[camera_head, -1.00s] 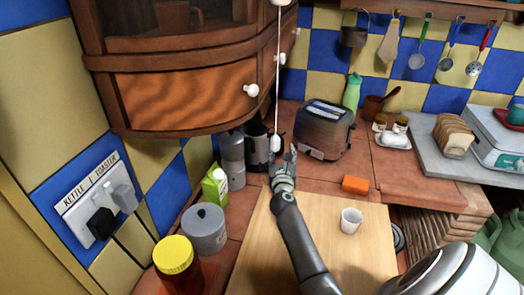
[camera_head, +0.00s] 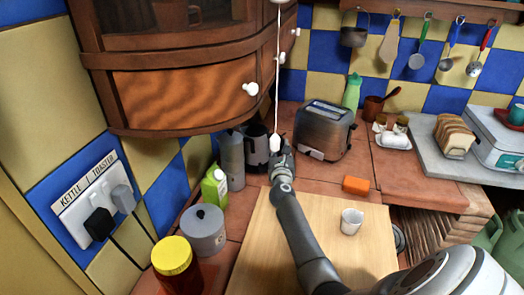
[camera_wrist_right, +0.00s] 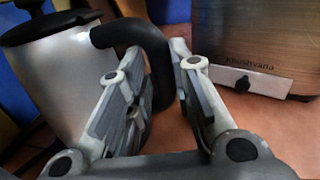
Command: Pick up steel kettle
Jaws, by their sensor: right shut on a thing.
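The steel kettle (camera_head: 256,150) stands on the red counter at the back left, under the wall cabinet. In the right wrist view its steel body (camera_wrist_right: 60,85) is at the left, with a black lid and a black curved handle (camera_wrist_right: 150,48). My right gripper (camera_head: 281,152) is at the handle's side of the kettle, facing the handle. In the right wrist view its fingers (camera_wrist_right: 158,95) are shut on the handle, one on each side. The kettle's base is partly hidden. My left gripper is not in view.
A toaster (camera_head: 325,130) stands close right of the gripper. A grey cylinder (camera_head: 231,160) and a green carton (camera_head: 214,187) stand left of the kettle. A white cup (camera_head: 351,221) stands on the wooden board (camera_head: 250,265). A cord with a white end (camera_head: 275,143) hangs in front.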

